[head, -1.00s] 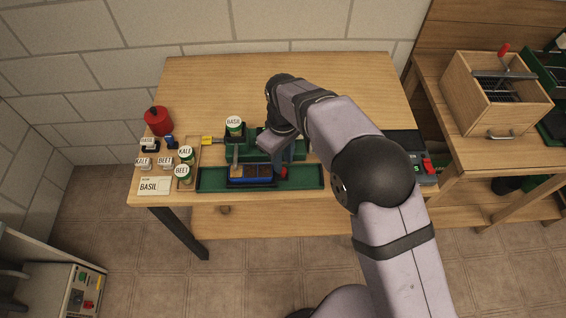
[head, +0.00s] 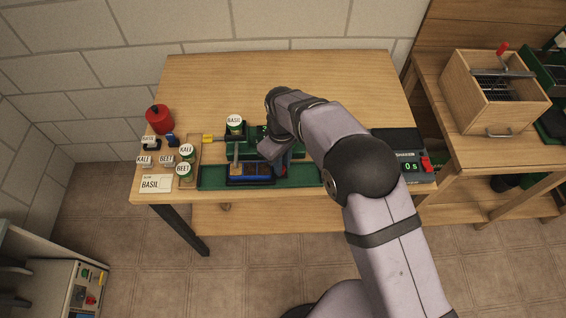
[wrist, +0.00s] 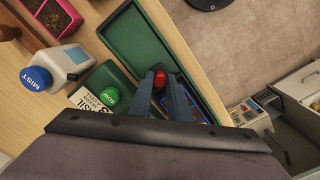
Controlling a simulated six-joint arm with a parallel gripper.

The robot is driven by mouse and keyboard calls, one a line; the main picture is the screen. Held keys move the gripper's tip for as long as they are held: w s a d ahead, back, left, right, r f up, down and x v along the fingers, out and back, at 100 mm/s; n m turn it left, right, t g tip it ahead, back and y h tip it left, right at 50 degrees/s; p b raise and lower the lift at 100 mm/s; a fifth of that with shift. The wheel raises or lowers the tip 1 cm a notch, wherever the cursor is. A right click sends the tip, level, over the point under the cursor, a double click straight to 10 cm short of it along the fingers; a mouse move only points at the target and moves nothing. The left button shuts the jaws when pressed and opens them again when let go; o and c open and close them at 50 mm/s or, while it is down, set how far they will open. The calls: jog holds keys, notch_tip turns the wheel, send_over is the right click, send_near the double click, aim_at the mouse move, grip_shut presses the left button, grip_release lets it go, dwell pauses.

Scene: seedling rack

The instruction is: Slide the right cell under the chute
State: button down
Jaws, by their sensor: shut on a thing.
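A blue cell tray (head: 250,172) lies in a long green track (head: 212,178) along the table's front edge. It also shows partly in the wrist view (wrist: 200,112), where my fingers hide some of it. A red knob (wrist: 160,78) is at the tray's right end. My gripper (head: 283,172) is shut on the knob, with a finger on either side in the wrist view (wrist: 161,82). The grey chute (head: 236,157) comes down from the BASIL can (head: 236,129) toward the tray's left part. Exactly which cell lies beneath it is unclear.
The track's right stretch (head: 304,175) is empty. Seed cans (head: 187,153), small labels and a red container (head: 159,119) stand at the left. A timer (head: 408,162) reading 0 s stands at the right. A MIST bottle (wrist: 62,67) shows in the wrist view.

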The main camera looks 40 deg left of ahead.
aim_at(253, 169)
jog(key=s+a+b, duration=0.1)
jog(key=s+a, duration=0.4)
jog(key=shift+s+a, duration=0.4)
jog(key=shift+r, duration=0.1)
jog(key=c, duration=1.9)
grip_release()
jog(key=shift+s, duration=0.1)
jog(key=shift+r+b, duration=0.15)
jog(key=shift+b, duration=0.2)
jog(key=shift+r+b, duration=1.1)
jog(key=shift+r, duration=2.4)
